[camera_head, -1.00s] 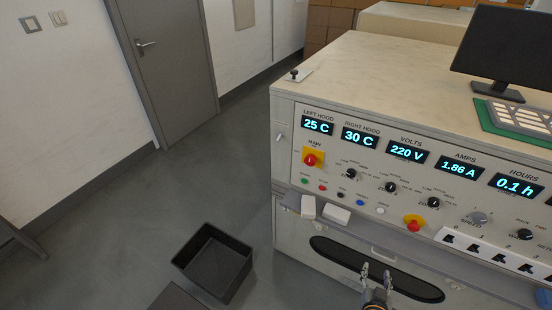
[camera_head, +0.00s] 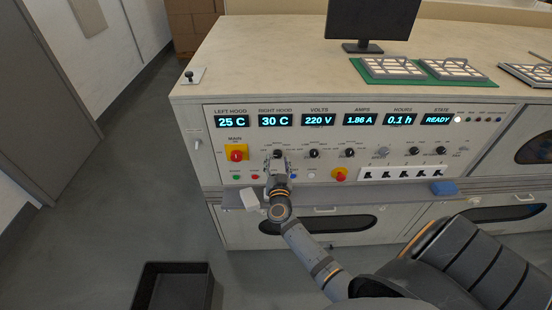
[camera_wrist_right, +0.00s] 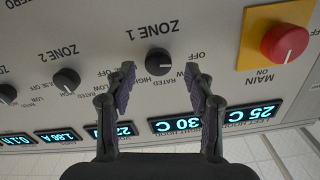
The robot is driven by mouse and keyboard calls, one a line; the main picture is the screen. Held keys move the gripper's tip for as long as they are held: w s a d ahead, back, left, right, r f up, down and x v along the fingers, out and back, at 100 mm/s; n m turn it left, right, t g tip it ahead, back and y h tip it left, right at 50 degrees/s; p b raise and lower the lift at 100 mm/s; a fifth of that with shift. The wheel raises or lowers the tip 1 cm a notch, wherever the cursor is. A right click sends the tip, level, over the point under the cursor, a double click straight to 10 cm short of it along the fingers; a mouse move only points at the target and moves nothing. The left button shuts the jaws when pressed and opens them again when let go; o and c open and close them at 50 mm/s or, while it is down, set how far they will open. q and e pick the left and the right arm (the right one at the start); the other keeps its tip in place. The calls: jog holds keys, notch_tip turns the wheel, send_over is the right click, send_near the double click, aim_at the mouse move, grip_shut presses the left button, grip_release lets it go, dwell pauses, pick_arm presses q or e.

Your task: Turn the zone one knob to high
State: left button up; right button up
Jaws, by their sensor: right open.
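The zone one knob (camera_wrist_right: 159,61) is a round black knob on the pale control panel, with OFF, LOW, RATED and HIGH marks around it. In the upside-down right wrist view it shows between and just beyond my fingertips. In the head view the knob (camera_head: 278,153) sits under the 30 C display, just above my right gripper (camera_head: 278,164). The right gripper is open, and its two fingers (camera_wrist_right: 160,73) frame the knob with a gap on each side. I cannot tell which mark the knob points at. My left gripper is not in view.
The red main switch (camera_head: 237,154) on its yellow plate is left of the knob. The zone two knob (camera_head: 314,153) is to its right. A red emergency button (camera_head: 340,174) sits lower right. A white block (camera_head: 249,198) lies on the ledge below. A black bin (camera_head: 180,268) stands on the floor.

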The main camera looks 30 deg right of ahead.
aim_at(278, 154)
jog(key=shift+x, duration=1.1)
jog(key=shift+s, duration=0.1)
grip_shut()
